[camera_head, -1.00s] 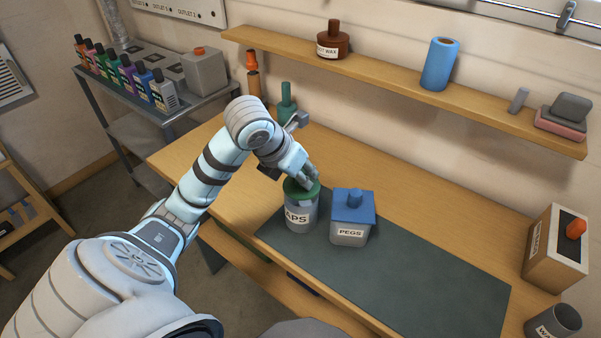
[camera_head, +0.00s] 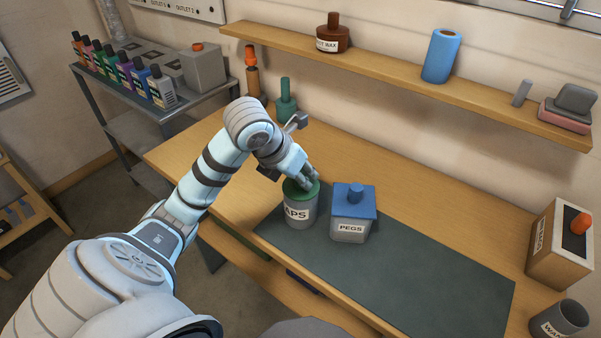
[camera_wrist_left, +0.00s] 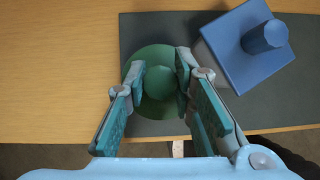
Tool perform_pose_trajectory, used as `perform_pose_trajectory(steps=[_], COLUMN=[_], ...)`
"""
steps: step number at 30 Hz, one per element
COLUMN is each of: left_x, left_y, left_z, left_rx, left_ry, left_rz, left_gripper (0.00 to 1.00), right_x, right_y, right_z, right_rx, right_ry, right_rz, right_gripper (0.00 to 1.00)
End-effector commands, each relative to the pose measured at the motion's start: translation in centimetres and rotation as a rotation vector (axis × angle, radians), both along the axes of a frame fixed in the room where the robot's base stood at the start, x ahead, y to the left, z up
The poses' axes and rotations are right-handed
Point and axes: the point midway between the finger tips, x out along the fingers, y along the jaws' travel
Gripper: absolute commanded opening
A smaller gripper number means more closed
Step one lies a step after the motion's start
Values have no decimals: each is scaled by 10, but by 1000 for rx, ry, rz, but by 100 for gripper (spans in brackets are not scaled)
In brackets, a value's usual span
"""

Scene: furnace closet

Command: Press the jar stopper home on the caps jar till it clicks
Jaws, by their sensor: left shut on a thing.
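The caps jar (camera_head: 299,212) is a grey jar with a label reading "APS" in part, standing on the dark mat (camera_head: 430,270). The green jar stopper (camera_head: 301,190) sits at its mouth; I cannot tell whether it is fully seated. My left gripper (camera_head: 308,176) is at the top of the stopper. In the left wrist view my left gripper (camera_wrist_left: 160,85) has its fingers on both sides of the round green knob of the stopper (camera_wrist_left: 158,110), shut on it. The fingers hide part of the stopper. My right gripper is not in view.
A grey pegs jar (camera_head: 351,229) with a blue lid (camera_wrist_left: 255,65) stands close on the right. Green (camera_head: 286,100) and orange-topped (camera_head: 252,75) bottles stand behind the arm. A shelf (camera_head: 400,78) runs above. The mat's right side is clear.

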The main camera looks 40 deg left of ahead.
Motion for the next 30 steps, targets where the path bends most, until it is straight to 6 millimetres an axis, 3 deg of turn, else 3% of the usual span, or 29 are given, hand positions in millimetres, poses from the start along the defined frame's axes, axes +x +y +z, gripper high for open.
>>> perform_pose_trajectory(steps=[5, 6, 9, 20, 30], left_x=[0, 0, 0, -1, -21], left_y=[0, 0, 0, 0, 2], left_z=[-6, -5, -4, -1, 36], left_rx=[0, 0, 0, 1, 3], left_ry=[0, 0, 1, 0, -1], left_rz=[0, 0, 0, 1, 1], left_gripper=[0, 29, 45, 46, 46], right_x=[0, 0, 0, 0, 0], right_y=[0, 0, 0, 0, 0], right_z=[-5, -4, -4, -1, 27], right_rx=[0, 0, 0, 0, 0], right_ry=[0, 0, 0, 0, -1], right_rz=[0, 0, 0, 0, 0], right_gripper=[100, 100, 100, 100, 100])
